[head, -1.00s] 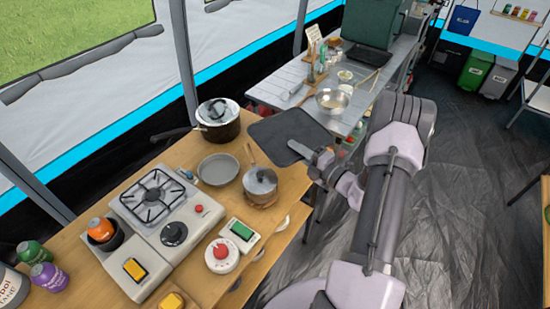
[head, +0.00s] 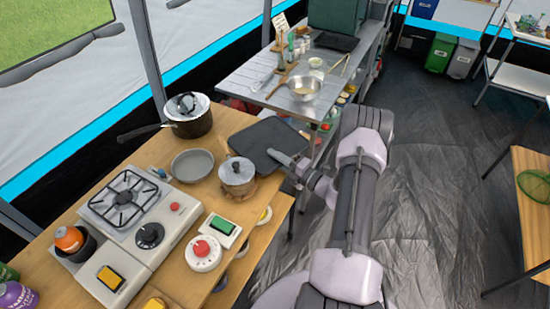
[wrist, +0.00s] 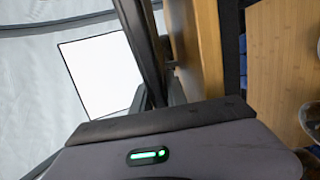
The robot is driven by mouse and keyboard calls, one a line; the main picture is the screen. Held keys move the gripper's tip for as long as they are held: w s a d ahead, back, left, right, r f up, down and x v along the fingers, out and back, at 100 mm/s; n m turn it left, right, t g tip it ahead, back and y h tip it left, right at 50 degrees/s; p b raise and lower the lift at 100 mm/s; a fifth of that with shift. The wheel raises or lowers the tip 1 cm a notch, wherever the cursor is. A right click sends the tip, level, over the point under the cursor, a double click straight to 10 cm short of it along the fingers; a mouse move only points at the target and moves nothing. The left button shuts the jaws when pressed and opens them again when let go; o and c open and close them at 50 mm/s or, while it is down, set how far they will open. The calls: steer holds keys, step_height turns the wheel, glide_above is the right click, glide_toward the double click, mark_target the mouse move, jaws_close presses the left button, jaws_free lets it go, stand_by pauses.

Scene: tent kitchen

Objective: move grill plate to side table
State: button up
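The grill plate (head: 262,138) is a flat black square slab in the head view. It shows near the far right end of the wooden counter, beside the small lidded pot. My gripper (head: 288,163) is at its near right edge and appears shut on it. The fingertips are partly hidden. In the wrist view, a dark narrow strip (wrist: 140,45) rising in front of the gripper body looks like the plate seen edge-on. A wooden table (head: 532,215) stands at the right edge, and a grey metal table (head: 245,80) at the back. Neither is labelled as the side table.
The counter holds a stove (head: 130,215), a grey pan (head: 191,165), a lidded pot (head: 237,178) and a black pot (head: 190,122). A metal bowl (head: 304,88) stands on the metal table. A green mesh item (head: 535,186) lies on the right table. Dark floor (head: 430,190) is clear between.

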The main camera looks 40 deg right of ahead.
steer(key=shift+o, duration=1.4)
